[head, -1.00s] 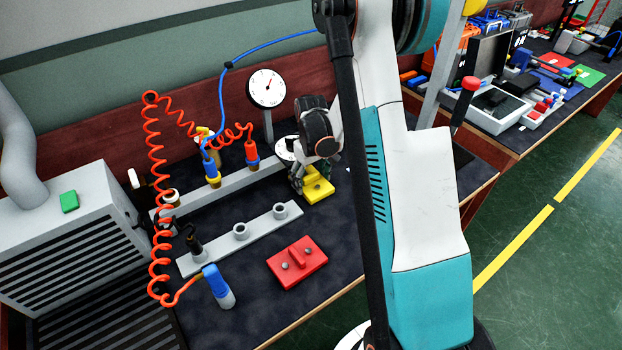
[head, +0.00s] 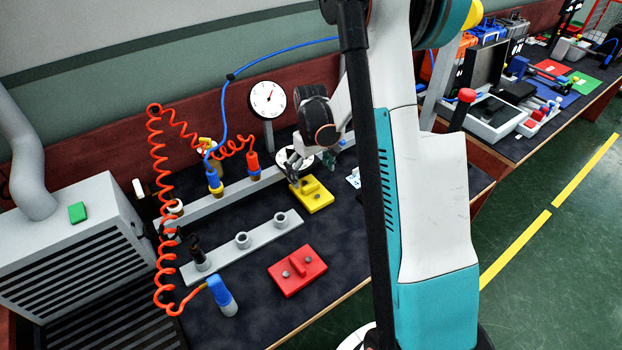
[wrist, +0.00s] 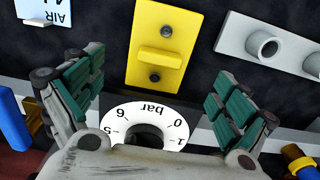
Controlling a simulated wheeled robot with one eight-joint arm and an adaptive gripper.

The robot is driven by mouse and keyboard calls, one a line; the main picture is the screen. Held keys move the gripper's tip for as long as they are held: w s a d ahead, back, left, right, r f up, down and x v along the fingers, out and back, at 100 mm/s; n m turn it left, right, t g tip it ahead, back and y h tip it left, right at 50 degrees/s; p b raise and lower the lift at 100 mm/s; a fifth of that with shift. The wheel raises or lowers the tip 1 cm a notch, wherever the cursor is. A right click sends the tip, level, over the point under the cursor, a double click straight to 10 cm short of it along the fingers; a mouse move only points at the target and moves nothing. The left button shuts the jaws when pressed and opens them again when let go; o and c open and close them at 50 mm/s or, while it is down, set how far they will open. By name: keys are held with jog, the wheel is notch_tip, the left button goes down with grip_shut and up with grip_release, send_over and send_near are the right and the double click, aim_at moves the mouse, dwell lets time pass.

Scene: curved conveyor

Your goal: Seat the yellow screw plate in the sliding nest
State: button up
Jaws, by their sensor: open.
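The yellow screw plate (head: 318,200) lies flat on the dark bench mat, with a raised yellow bar between two dark screws. In the wrist view the plate (wrist: 165,28) is at top centre, clear of the fingers. My gripper (head: 296,168) is above and behind the plate's far-left edge in the head view, apart from it. In the wrist view my gripper (wrist: 158,88) is open and empty, with a green-padded finger on either side. I cannot pick out the sliding nest in either view.
A red plate (head: 284,282) lies nearer the bench front. A grey bar with sockets (head: 262,236) is to the left. A coiled orange hose (head: 158,210) hangs left.

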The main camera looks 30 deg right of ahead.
aim_at(311, 185)
jog(key=shift+o, duration=0.4)
notch_tip(311, 185, up, 5)
jog(key=shift+p, duration=0.75)
jog(key=f, duration=0.2)
jog(key=f+b, duration=0.1)
jog(key=f, duration=0.4)
jog(key=shift+s+a+b, duration=0.15)
jog(key=shift+s+b, duration=0.1)
jog(key=shift+b, duration=0.05)
jog(key=f+b, duration=0.2)
jog(key=f, duration=0.3)
jog(key=shift+w+f+b, duration=0.1)
jog(key=shift+w+b, duration=0.15)
jog(key=shift+b, duration=0.15)
jog(key=c, duration=1.4)
jog(key=shift+r, duration=0.25)
